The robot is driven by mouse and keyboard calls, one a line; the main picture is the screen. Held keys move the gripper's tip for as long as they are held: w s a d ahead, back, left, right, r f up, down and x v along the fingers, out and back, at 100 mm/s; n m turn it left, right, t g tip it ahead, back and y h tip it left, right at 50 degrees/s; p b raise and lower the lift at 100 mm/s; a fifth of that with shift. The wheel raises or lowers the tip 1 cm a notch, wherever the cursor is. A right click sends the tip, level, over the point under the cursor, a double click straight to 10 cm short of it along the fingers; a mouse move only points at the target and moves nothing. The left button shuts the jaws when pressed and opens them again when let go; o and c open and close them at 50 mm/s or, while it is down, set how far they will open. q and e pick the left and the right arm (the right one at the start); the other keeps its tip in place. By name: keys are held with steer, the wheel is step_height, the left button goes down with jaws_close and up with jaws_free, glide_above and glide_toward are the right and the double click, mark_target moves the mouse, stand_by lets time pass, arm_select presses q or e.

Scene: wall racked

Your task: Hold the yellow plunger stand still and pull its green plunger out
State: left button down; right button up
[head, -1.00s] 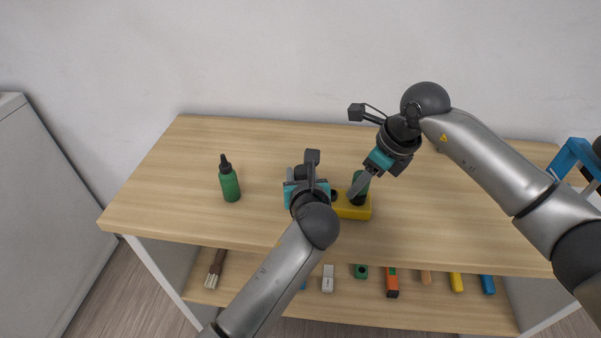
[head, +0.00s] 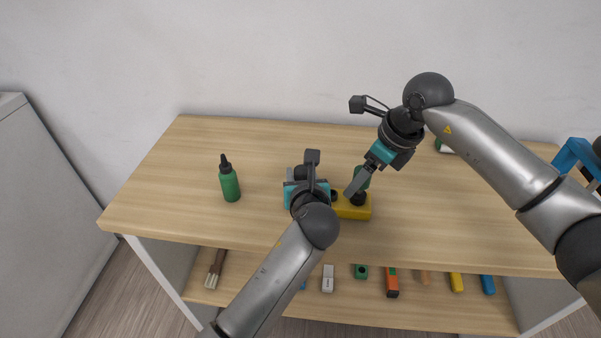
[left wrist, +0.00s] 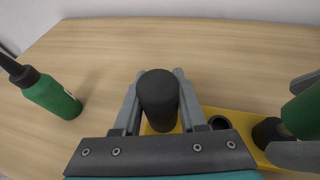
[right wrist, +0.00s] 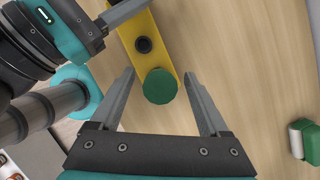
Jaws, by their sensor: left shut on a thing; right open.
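The yellow plunger stand (head: 354,212) lies on the wooden table; it also shows in the left wrist view (left wrist: 222,113) and the right wrist view (right wrist: 139,22). My left gripper (left wrist: 158,118) is shut on the black upright post (left wrist: 158,92) at the stand's left end. The green plunger (head: 362,178) stands at the stand's other end, black at its lower part (left wrist: 268,130). My right gripper (right wrist: 160,78) is open, its fingers on either side of the green plunger (right wrist: 160,86). A dark round socket (right wrist: 143,45) lies between post and plunger.
A green bottle with a black top (head: 229,180) stands to the left on the table. A green and white object (head: 444,146) lies at the back right. Several tools lie on the lower shelf (head: 440,313). The table's front right is clear.

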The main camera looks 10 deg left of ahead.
steer(key=v, duration=1.2)
arm_select(q)
steer(key=shift+c, duration=1.9)
jaws_free()
